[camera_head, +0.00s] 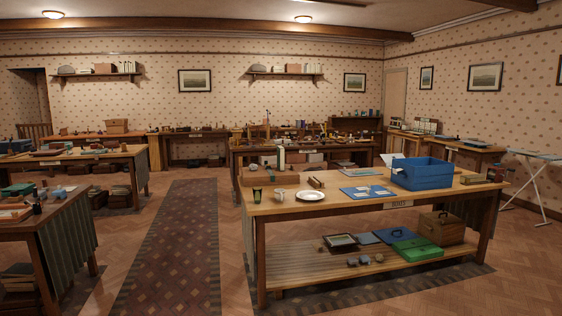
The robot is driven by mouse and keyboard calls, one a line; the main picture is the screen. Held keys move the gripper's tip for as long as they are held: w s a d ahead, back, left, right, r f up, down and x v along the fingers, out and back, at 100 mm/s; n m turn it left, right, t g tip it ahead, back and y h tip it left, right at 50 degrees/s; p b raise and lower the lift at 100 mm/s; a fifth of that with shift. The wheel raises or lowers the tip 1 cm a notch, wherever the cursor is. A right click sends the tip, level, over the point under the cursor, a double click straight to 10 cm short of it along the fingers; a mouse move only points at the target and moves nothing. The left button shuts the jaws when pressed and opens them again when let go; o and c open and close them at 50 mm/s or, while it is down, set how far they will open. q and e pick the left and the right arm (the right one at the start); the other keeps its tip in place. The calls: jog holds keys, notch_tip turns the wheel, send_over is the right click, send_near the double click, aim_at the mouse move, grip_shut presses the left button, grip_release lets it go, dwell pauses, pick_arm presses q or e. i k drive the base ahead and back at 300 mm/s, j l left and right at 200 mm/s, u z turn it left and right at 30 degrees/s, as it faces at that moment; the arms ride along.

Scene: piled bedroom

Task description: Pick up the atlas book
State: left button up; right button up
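I cannot tell which thing is the atlas book. A flat blue item (367,194) with paler pieces on it lies on the front wooden table (300,206), and it may be a book or a mat. On the table's lower shelf lie flat dark and blue items (394,235) that could be books. A small stack of books (18,276) stands low under the left table, and flat coloured things (17,190) lie on top of that table. Neither of my grippers shows in this view.
The front table also bears a blue crate (421,174), a white plate (311,196) and a dark glass (257,193). A green case (417,249) sits below. A patterned runner (175,250) leaves a clear aisle between the left and front tables. An ironing board (536,155) stands right.

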aim_at(281, 158)
jog(key=i+j+u, duration=0.3)
jog(key=i, duration=0.25)
jog(key=i+u, duration=0.35)
jog(key=i, duration=2.4)
